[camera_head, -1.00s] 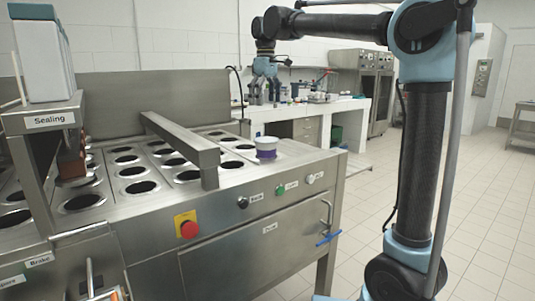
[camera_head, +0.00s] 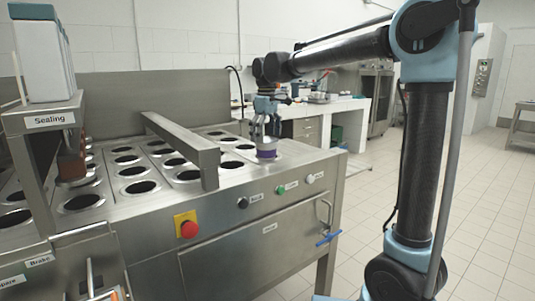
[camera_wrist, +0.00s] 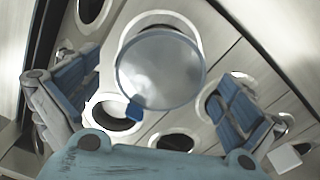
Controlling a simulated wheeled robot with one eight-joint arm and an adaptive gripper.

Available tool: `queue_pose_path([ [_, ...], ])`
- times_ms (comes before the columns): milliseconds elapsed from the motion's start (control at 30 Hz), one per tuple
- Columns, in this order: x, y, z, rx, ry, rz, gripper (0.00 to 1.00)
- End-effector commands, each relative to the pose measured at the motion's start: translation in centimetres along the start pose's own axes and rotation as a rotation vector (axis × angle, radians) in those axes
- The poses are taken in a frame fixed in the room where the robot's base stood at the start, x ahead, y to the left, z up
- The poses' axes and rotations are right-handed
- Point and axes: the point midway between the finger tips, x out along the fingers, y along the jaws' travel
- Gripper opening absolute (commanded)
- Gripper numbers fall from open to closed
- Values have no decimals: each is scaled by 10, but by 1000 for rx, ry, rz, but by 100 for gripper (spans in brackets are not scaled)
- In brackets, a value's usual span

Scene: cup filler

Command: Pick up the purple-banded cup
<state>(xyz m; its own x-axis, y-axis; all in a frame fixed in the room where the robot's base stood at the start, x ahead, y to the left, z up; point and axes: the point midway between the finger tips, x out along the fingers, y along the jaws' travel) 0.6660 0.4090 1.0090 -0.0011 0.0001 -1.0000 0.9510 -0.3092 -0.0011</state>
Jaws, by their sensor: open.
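The purple-banded cup (camera_head: 266,153) stands upright on the right end of the steel filling machine's top. In the wrist view the cup (camera_wrist: 160,68) shows from above as a round, pale grey lid with a small blue tab at its lower left edge. My gripper (camera_head: 265,133) is right above and around the cup's top in the head view. In the wrist view my gripper (camera_wrist: 160,105) has its two blue-padded fingers wide apart, one on each side of the cup, with visible gaps. Nothing is held.
The steel machine (camera_head: 150,215) has several round holes in its top. A raised steel bar (camera_head: 182,148) crosses the top left of the cup. The sealing unit (camera_head: 45,80) stands at the far left. A bench (camera_head: 345,108) with small items is behind.

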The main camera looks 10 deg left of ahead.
Motion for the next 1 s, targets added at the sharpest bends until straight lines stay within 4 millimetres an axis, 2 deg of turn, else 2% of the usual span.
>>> queue_pose_path([
  [100,15,0,0,0,0,0,100],
  [200,21,0,0,0,0,0,100],
  [467,23,0,0,0,0,0,100],
  [700,23,0,0,0,0,0,46],
  [733,23,0,0,0,0,0,40],
  [1000,22,0,0,0,0,0,40],
])
